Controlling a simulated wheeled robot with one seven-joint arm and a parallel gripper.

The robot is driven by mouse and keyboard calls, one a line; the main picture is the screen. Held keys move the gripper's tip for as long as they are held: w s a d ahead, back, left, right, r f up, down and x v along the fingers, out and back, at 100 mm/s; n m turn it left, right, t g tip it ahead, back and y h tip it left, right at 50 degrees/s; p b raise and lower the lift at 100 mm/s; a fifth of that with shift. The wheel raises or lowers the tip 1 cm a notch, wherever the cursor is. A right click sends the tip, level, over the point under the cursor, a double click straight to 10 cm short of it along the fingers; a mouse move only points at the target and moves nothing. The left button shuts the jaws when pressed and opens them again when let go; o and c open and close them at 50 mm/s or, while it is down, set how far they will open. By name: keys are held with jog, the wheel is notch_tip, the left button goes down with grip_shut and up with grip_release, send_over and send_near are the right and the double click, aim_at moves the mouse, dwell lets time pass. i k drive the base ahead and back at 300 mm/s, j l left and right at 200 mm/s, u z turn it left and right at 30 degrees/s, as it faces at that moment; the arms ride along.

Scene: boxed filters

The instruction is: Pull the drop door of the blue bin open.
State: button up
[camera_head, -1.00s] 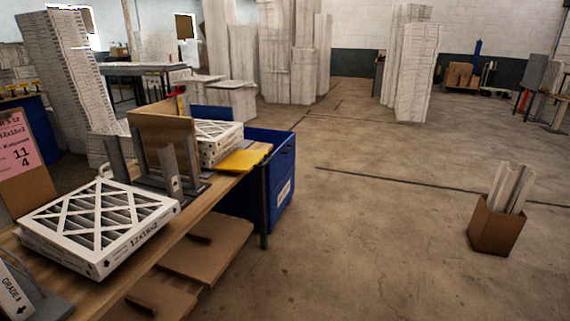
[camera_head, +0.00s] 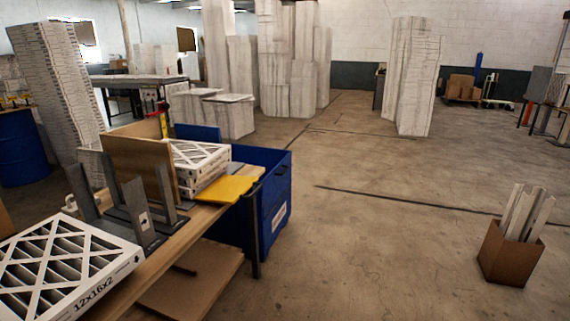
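The blue bin (camera_head: 281,202) stands on the floor just past the far end of the workbench, left of the middle of the head view. Its right side faces the open floor and bears a white label and a dark slot near the top. The bench end and a dark bench leg hide part of its near side. I cannot tell which panel is the drop door, and no panel looks swung down. My gripper is not in view.
The wooden workbench (camera_head: 168,258) carries boxed filters (camera_head: 62,262), grey metal brackets and a yellow piece (camera_head: 226,189). A cardboard box (camera_head: 509,254) with upright pieces stands at the right. Floor between the bin and that box is clear. Tall filter stacks (camera_head: 412,80) stand behind.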

aim_at(276, 183)
jog(key=i, duration=4)
jog(key=i+z, duration=0.25)
jog(key=i+j+z, duration=0.3)
jog(key=i, duration=0.15)
jog(key=i+l, duration=0.05)
jog(key=l, duration=0.05)
